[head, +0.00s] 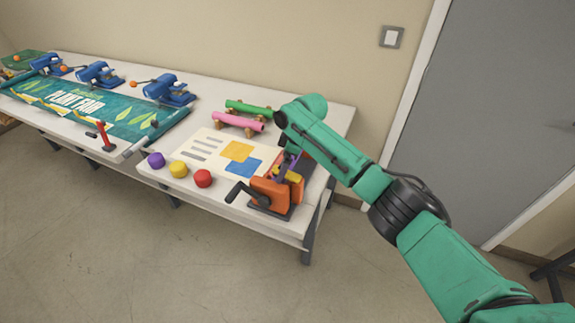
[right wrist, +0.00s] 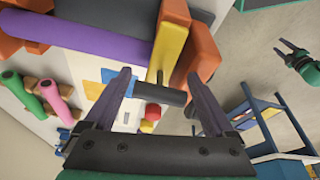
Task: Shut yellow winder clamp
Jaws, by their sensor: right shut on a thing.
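The orange winder (head: 270,190) stands at the right front corner of the table, with a black crank on its left side. Its yellow clamp (head: 293,177) is partly hidden by my right gripper (head: 290,160). In the right wrist view the yellow clamp (right wrist: 171,45) crosses beside the purple roll (right wrist: 90,38) and ends in a dark crossbar handle (right wrist: 158,96).
Purple, yellow and red knobs (head: 203,178) line the table's front edge. A printed sheet (head: 225,152) lies behind them. Pink and green rolls (head: 238,121) rest on wooden cradles behind the sheet. A banner (head: 95,105) and blue machines (head: 168,88) are further left.

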